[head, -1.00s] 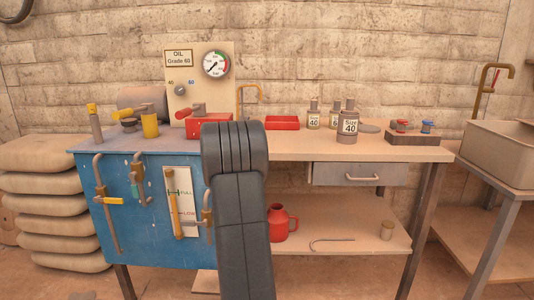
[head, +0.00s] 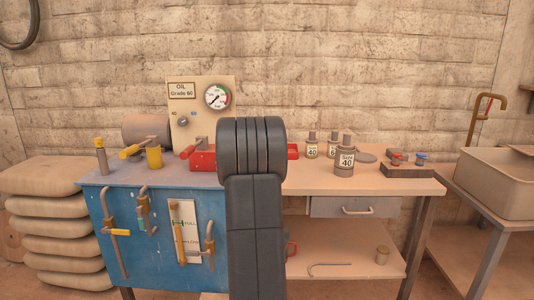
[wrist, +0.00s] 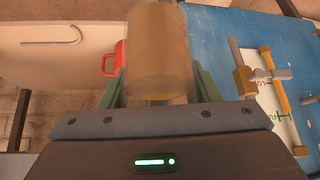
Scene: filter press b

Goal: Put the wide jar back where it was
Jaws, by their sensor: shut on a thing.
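My gripper (wrist: 160,88) is shut on a wide, tan, cylindrical jar (wrist: 160,45), which fills the top middle of the wrist view between the two green fingers. It looks like the wide jar. No label shows on it. In the head view my arm hides the gripper and the held jar. On the bench top (head: 410,184) stand a larger jar marked Size 40 (head: 346,160) and smaller labelled jars, one marked 40 (head: 312,149).
A blue panel (head: 160,260) with valves and handles is left of my arm. A red jug (wrist: 113,60) and a hooked rod (head: 330,264) are on the lower shelf. A dark block (head: 407,171) sits at the bench's right end. A sink (head: 500,190) stands farther right.

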